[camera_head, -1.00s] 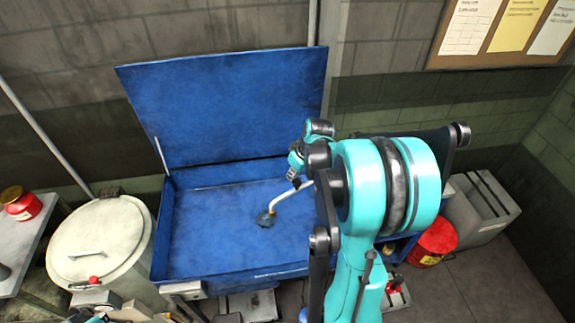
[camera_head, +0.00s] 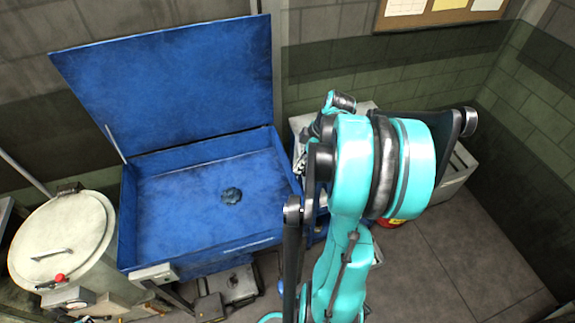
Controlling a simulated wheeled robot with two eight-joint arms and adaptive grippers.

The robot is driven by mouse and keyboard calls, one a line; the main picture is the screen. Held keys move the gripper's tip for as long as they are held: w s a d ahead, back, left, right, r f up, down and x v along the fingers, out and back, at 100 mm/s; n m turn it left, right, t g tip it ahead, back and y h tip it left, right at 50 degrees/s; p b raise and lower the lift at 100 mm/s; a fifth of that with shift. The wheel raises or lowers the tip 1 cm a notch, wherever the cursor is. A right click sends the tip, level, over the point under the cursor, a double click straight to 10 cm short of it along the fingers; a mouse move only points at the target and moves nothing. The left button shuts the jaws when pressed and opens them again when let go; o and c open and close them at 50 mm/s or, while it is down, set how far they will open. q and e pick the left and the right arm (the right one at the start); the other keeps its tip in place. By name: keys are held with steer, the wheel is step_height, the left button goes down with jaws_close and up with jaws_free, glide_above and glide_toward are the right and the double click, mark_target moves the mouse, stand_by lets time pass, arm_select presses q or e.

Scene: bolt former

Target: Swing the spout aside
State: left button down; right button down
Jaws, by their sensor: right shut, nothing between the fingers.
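The blue wash basin (camera_head: 150,215) stands with its blue lid (camera_head: 165,85) raised against the wall. Its floor is bare except for a dark round drain (camera_head: 231,195). The spout cannot be made out now; my right arm covers the area at the basin's right edge. My right gripper (camera_head: 300,158) is mostly hidden behind my own teal arm, beside the basin's right rim. It is shut and empty. I cannot tell whether it touches anything. My left gripper is not in view.
A pale lidded drum (camera_head: 62,240) stands left of the basin. Boxes and tools (camera_head: 225,290) lie below the basin's front. A grey cabinet (camera_head: 455,175) stands by the right wall, and the floor (camera_head: 460,255) at the right is clear.

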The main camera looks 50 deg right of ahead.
steer(key=s+d, duration=0.1)
steer(key=d, duration=0.1)
steer(key=s+d, duration=0.2)
stand_by(0.3)
stand_by(0.4)
